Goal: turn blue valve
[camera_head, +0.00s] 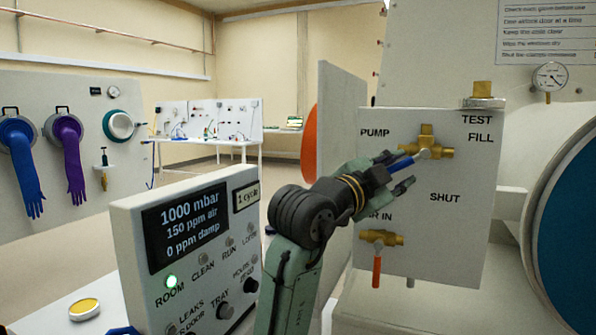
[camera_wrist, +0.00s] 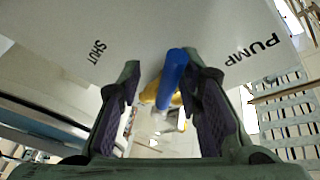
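The blue valve handle (camera_head: 403,163) sticks out to the left and slightly down from a brass valve (camera_head: 432,146) on the white panel, between the words PUMP, FILL and SHUT. My gripper (camera_head: 396,172) is at the handle, with one finger above it and one below it. In the wrist view the blue handle (camera_wrist: 172,80) lies between the two open fingers of my gripper (camera_wrist: 163,85), closer to the right finger. A gap shows between the handle and the left finger. Whether the right finger touches it, I cannot tell.
A second brass valve (camera_head: 381,238) with a red handle (camera_head: 377,271) is lower on the panel. A display box (camera_head: 190,250) reading 1000 mbar stands left of my arm. A large round blue door (camera_head: 568,235) is at the right. An orange disc (camera_head: 309,143) is behind my arm.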

